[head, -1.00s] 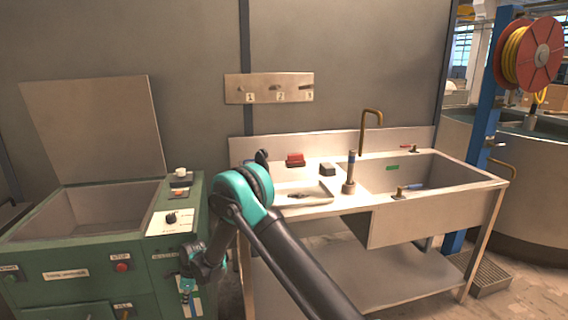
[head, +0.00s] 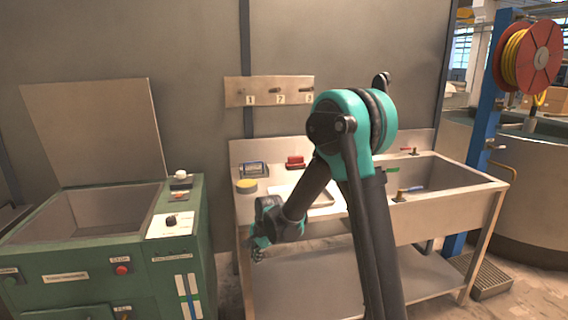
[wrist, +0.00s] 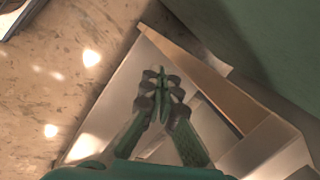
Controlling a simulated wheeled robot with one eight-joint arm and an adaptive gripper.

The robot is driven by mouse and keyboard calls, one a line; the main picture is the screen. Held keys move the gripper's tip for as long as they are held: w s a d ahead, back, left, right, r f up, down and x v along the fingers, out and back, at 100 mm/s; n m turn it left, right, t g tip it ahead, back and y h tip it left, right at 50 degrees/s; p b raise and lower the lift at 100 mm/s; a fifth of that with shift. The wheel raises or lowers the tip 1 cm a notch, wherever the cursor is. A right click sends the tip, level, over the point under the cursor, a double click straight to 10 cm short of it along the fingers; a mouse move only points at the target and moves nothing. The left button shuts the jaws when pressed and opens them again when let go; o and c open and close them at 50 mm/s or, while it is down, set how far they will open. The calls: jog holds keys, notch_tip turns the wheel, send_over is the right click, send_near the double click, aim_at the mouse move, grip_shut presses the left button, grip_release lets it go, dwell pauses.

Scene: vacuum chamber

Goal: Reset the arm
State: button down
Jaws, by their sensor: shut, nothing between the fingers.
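My gripper (head: 258,252) hangs low in front of the left part of the sink table in the head view, at the end of my folded arm. In the wrist view my gripper (wrist: 160,88) is shut, its fingers together with nothing between them. Below it in that view is a pale metal surface with a raised edge. My raised elbow hides part of the sink table's back and middle.
The green machine (head: 110,262) with its lid up stands left. The sink table (head: 452,208) holds a yellow round item (head: 246,186), a blue-framed item (head: 254,169) and a red block (head: 295,162). A numbered hook rail (head: 262,91) is on the wall. A hose reel (head: 528,55) hangs right.

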jog(key=s+d+r+n+t+h, duration=0.1)
jog(key=s+d+r+n, duration=0.15)
jog(key=s+d, duration=0.45)
jog(key=s+d+r+n, duration=0.2)
jog(key=d+r, duration=0.1)
jog(key=d, duration=0.8)
jog(key=s+d+f+n+t+h, duration=0.1)
jog(key=s+d+n, duration=0.4)
jog(key=s+d, duration=0.6)
jog(key=shift+s+f+h, duration=0.3)
jog(key=shift+s, duration=0.95)
jog(key=shift+a+n, duration=0.1)
jog(key=shift+n, duration=0.15)
